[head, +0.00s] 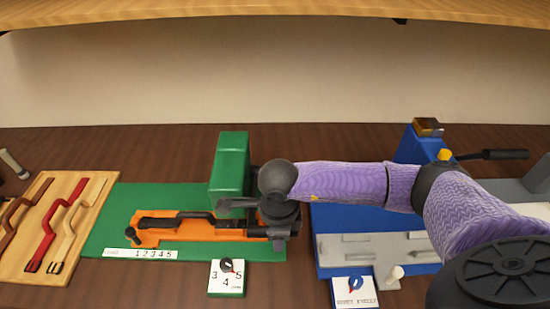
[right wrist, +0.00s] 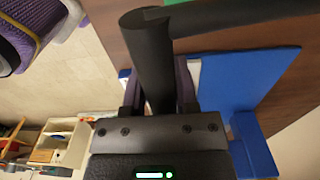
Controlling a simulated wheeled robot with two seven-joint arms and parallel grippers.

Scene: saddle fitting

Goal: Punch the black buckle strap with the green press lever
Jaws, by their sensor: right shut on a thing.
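The black buckle strap (head: 180,220) lies in the orange fixture (head: 148,238) on the green base, its right part running toward the press and my gripper. The green press (head: 231,162) stands behind the fixture's right part. My right gripper (head: 279,212) is at the press's right side. In the right wrist view, the right gripper (right wrist: 158,95) is shut on a thick black bar, the press lever (right wrist: 152,50), which joins a second bar running right. In the head view my arm and wrist hide most of this lever. My left gripper is out of view.
A wooden board (head: 88,225) with brown, red and tan straps lies left. A numbered dial (head: 227,278) is in front of the green base (head: 105,225). A blue station (head: 420,145) with its own black lever (head: 500,155) stands right, beyond my arm. A shelf (head: 200,10) overhangs the back.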

